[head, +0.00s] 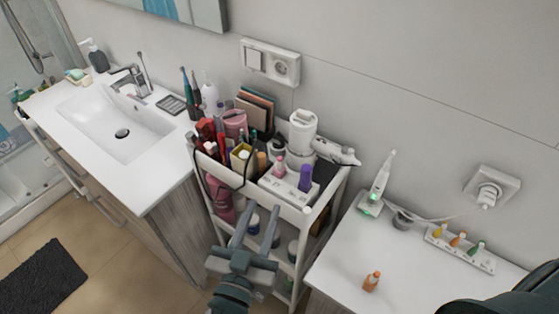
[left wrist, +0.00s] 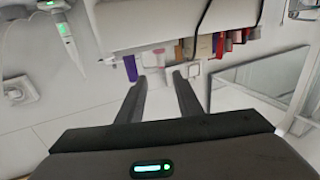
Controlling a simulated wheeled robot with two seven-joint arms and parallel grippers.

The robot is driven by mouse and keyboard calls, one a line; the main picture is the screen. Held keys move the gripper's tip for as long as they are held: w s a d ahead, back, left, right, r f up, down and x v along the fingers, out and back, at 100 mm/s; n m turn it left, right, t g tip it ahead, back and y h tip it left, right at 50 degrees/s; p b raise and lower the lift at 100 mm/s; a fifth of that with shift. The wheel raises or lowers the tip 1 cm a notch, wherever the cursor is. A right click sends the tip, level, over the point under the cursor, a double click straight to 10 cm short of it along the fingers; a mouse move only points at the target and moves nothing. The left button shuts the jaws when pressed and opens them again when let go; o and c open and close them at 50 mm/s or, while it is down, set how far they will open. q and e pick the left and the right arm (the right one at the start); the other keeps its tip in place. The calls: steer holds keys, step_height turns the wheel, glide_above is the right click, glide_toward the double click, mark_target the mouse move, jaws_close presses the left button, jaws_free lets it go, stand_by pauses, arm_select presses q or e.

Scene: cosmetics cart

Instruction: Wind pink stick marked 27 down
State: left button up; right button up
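A pink stick (head: 280,168) stands upright in a white holder (head: 287,190) at the front of the cart's top tray; a purple stick (head: 305,178) stands to its right. I cannot read any number on them. In the left wrist view, which looks upside down, the pink stick (left wrist: 158,57) shows small beyond the fingertips, with the purple stick (left wrist: 130,68) to its left. My left gripper (head: 262,210) is open and empty, in front of the cart and apart from both sticks. It also shows open in the left wrist view (left wrist: 158,78). My right gripper is out of view.
The cart (head: 307,211) has a raised rim and is crowded with bottles, a yellow cup (head: 240,158) and a white device (head: 302,130). A sink counter (head: 165,172) stands left.

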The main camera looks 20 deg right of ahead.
mark_target(279, 166)
arm_select(q)
steer(key=p+x, duration=0.4)
steer(key=x, duration=1)
steer(key=shift+a+r+p, duration=0.1)
steer(key=shift+p, duration=0.25)
steer(key=shift+w+d, duration=0.35)
steer(key=shift+w, duration=0.25)
jaws_close()
